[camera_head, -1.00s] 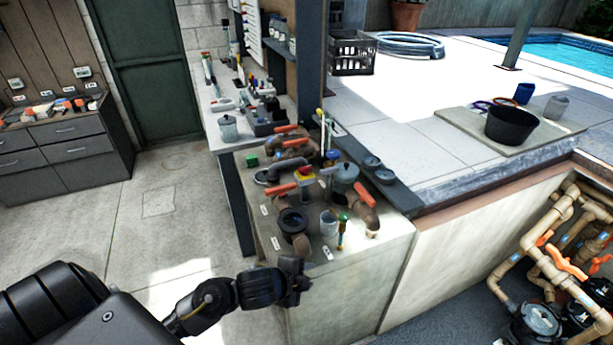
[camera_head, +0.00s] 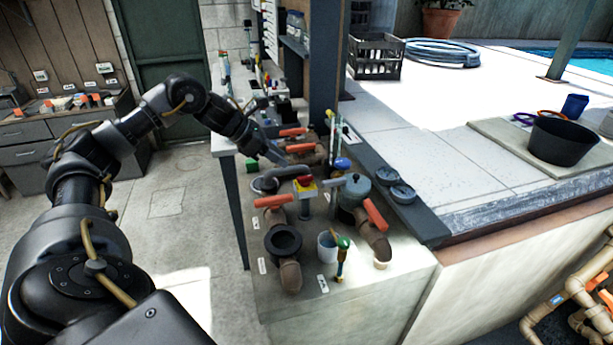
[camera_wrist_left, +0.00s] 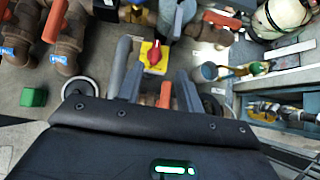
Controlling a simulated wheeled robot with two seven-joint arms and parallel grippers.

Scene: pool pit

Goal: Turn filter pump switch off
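The switch is a red knob on a yellow plate, seen in the left wrist view (camera_wrist_left: 153,55) just beyond my fingertips. In the head view the red and yellow switch (camera_head: 305,183) stands on a grey post among the pipes on the counter. My left gripper (camera_head: 276,154) reaches in from the left, behind and to the left of the switch. In the left wrist view its two fingers (camera_wrist_left: 158,84) are apart with nothing held between them, pointing towards the switch without visible contact. The knob's exact setting is too small to tell. My right gripper is not in view.
Brown pipes with orange valve handles (camera_head: 274,201) crowd around the switch. A grey lidded pot (camera_head: 355,190), a small pail (camera_head: 327,246) and a green-topped brass fitting (camera_head: 342,258) stand close by. The floor (camera_head: 183,232) left of the counter is clear.

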